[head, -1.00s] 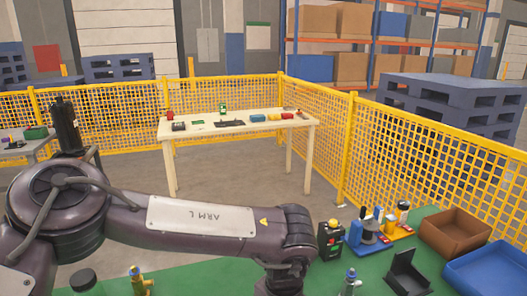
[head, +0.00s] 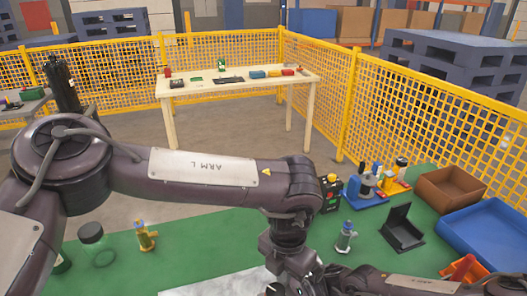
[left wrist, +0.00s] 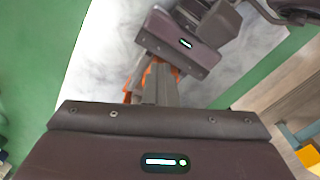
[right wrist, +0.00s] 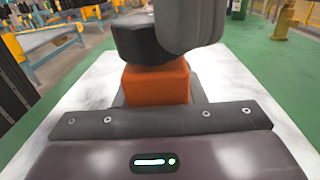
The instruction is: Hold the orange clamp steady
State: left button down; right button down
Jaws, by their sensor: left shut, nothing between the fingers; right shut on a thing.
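The orange clamp (right wrist: 155,84) shows as an orange block in the middle of the right wrist view. My right gripper (right wrist: 153,101) is shut on it. In the left wrist view, orange parts of the clamp (left wrist: 134,84) show on both sides of my left gripper's fingers (left wrist: 160,88). My left gripper is shut with nothing between its fingers, close to the clamp; I cannot tell whether it touches. My right gripper's dark body (left wrist: 180,42) faces it there. In the head view, the arms hide the clamp at the bottom edge.
A white marbled plate (head: 215,284) lies on the green table (head: 195,240). Bottles (head: 146,237) and (head: 345,237) stand nearby. A black stand (head: 402,228), brown bin (head: 450,190), blue tray (head: 490,230) and an orange piece (head: 463,268) are at the right. Yellow fencing (head: 420,120) stands behind.

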pick_arm(q)
jog(key=shift+s+d, duration=0.4)
jog(key=shift+s, duration=0.15)
pick_arm(e)
jog(key=shift+w, duration=0.1)
pick_arm(q)
jog(key=shift+s+f, duration=0.1)
jog(key=shift+s, duration=0.1)
jog(key=shift+d, duration=0.1)
notch_tip(320, 180, up, 6)
jog(key=shift+w+d, duration=0.3)
jog(key=shift+d, duration=0.05)
dwell(0.6)
